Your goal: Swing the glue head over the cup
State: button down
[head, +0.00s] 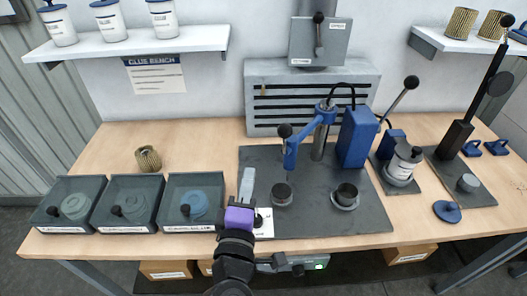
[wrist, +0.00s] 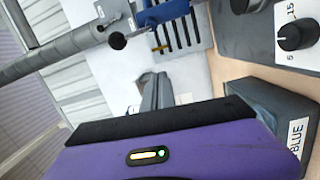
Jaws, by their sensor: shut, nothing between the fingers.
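The blue swing arm of the glue head (head: 303,144) reaches left from its grey post, with a black knob (head: 284,131) on its outer end. Its nozzle end hangs above a small dark round pot (head: 282,196) on the dark base plate. A dark open cup (head: 346,191) sits in a light round holder to the right, with no glue head over it. My gripper (head: 247,178) is shut and empty, left of the pot and apart from the knob. In the wrist view the gripper's grey fingers (wrist: 155,92) show with the blue arm and a black knob (wrist: 117,41) beyond.
Three labelled bins (head: 193,202) stand at the left, near my gripper. A ribbed tan filter (head: 148,158) lies behind them. A blue box (head: 357,137) stands behind the cup. A lever press (head: 456,140) and a white canister (head: 403,165) are at the right. A dial (wrist: 296,35) shows in the wrist view.

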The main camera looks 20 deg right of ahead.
jog(key=shift+s+d, duration=0.2)
jog(key=shift+d, duration=0.1)
jog(key=w+d+p, duration=0.4)
jog(key=w+d, duration=0.1)
jog(key=d, duration=0.2)
jog(key=shift+w+d, duration=0.3)
jog(key=shift+w, duration=0.1)
jog(key=shift+f, duration=0.1)
dwell(0.5)
